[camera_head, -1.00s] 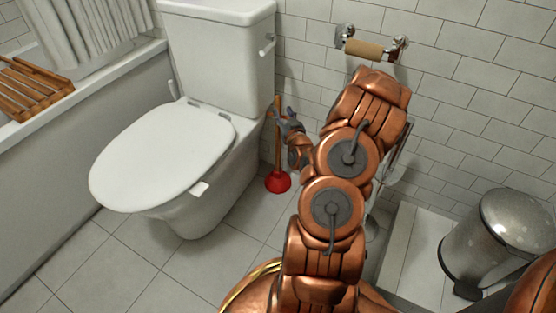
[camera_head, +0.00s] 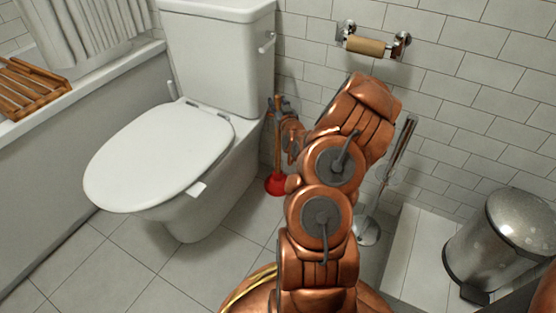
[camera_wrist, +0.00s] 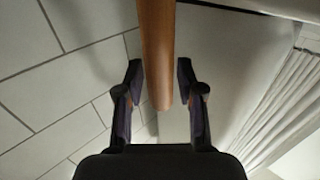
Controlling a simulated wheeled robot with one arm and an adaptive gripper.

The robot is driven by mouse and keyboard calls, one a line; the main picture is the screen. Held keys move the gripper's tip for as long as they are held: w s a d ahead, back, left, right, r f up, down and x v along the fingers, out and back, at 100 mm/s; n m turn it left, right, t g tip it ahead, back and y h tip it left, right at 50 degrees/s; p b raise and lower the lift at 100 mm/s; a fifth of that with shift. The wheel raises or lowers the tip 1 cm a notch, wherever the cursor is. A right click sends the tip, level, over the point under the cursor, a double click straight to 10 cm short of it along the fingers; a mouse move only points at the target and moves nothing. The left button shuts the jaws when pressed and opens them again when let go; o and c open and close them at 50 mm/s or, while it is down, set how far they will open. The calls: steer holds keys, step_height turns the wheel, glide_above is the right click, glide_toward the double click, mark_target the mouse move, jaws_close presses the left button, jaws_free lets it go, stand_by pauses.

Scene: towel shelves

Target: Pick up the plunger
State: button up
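The plunger has a red rubber cup (camera_head: 276,184) on the floor beside the toilet and an upright wooden handle (camera_head: 278,143). In the wrist view the wooden handle (camera_wrist: 157,50) runs from the top edge down to between the fingertips. My gripper (camera_wrist: 160,82) is open, with one finger on each side of the handle and gaps visible on both sides. In the head view my gripper (camera_head: 279,112) is at the upper handle, partly hidden by my wrist and arm.
The toilet (camera_head: 160,155) stands close on the left of the plunger. A chrome stand (camera_head: 369,228) is to the right, and a metal bin (camera_head: 492,240) is farther right. A paper roll holder (camera_head: 370,46) is on the tiled wall (camera_head: 470,80) behind.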

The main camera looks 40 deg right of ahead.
jaws_close()
steer(key=shift+r, duration=0.1)
stand_by(0.7)
